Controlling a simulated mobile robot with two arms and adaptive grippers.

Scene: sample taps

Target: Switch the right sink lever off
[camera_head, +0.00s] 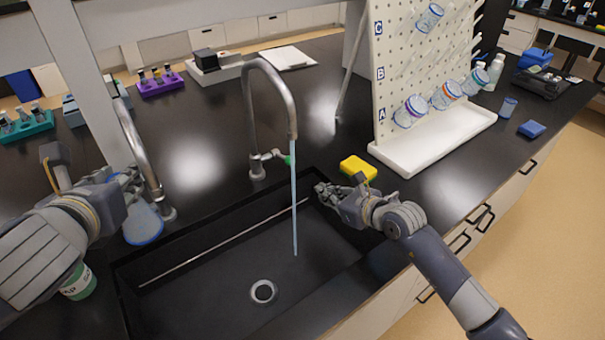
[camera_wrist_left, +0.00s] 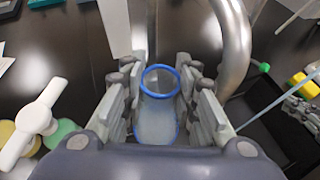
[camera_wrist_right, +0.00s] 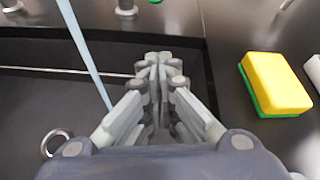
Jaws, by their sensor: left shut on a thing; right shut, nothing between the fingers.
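The right sink tap (camera_head: 275,85) is a tall curved metal spout, and a pale blue stream of water (camera_head: 294,210) falls from it into the sink. Its lever (camera_head: 285,159) has a green tip and sits low beside the tap base, pointing right. My right gripper (camera_head: 322,190) is shut and empty over the sink's back right rim, right of the stream and in front of the lever. It also shows shut in the right wrist view (camera_wrist_right: 160,62). My left gripper (camera_wrist_left: 158,90) is shut on a clear flask with a blue rim (camera_wrist_left: 157,122), beside the left tap (camera_head: 139,150).
The black sink (camera_head: 210,290) lies in front, with a round drain (camera_head: 263,291). A white peg rack (camera_head: 440,135) with jars stands further right. A green-labelled bottle (camera_head: 80,284) stands below my left arm.

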